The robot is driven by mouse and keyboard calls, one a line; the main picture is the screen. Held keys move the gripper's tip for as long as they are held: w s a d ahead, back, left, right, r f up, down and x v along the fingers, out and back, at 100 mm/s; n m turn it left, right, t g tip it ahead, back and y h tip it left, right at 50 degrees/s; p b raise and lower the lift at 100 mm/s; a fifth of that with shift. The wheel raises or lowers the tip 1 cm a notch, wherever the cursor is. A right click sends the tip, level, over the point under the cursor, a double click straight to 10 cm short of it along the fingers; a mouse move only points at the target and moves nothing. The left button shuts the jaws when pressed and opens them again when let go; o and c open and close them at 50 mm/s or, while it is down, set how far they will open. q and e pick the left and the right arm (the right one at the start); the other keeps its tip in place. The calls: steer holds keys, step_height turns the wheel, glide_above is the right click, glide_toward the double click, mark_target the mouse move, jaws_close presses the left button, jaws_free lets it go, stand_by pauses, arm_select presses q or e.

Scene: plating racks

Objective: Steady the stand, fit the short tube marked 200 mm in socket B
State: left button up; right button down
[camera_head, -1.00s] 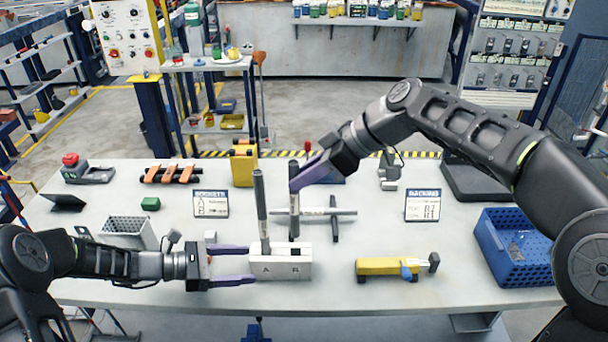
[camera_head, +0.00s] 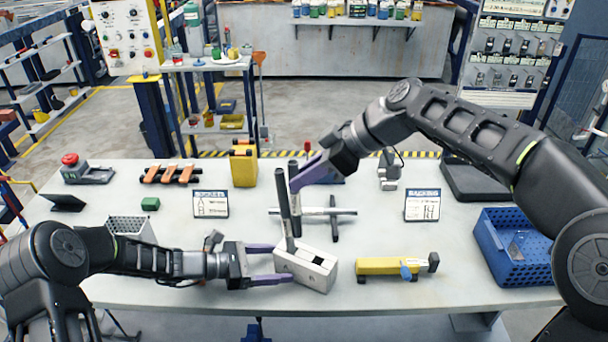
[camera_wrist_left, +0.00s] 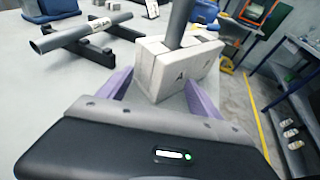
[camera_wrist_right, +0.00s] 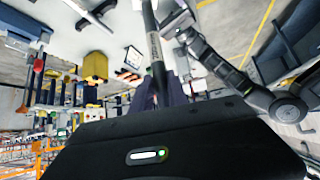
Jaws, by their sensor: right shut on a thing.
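The white stand (camera_head: 322,275) sits askew at the table front, with a dark grey tube (camera_head: 284,205) leaning in socket A. The dark opening of socket B (camera_head: 318,260) looks empty. My left gripper (camera_head: 270,264) is open, its purple fingers at the stand's A end. In the left wrist view, the stand (camera_wrist_left: 165,75) shows its A mark between the fingers. My right gripper (camera_head: 300,182) is shut on a short grey tube (camera_head: 295,205), held upright behind the stand's tube. Its label shows in the right wrist view (camera_wrist_right: 155,45), too small to read.
Another grey tube (camera_head: 345,211) lies on a dark rest behind the stand. A yellow tool (camera_head: 380,267) lies right of the stand, and a blue crate (camera_head: 515,262) stands farther right. Two sign cards (camera_head: 211,204) (camera_head: 422,205) stand behind.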

arm_select(q)
steer(key=shift+d, duration=0.1)
jaws_close()
stand_by(0.7)
stand_by(0.5)
steer(key=c, duration=1.5)
jaws_free()
steer(key=o, duration=1.6)
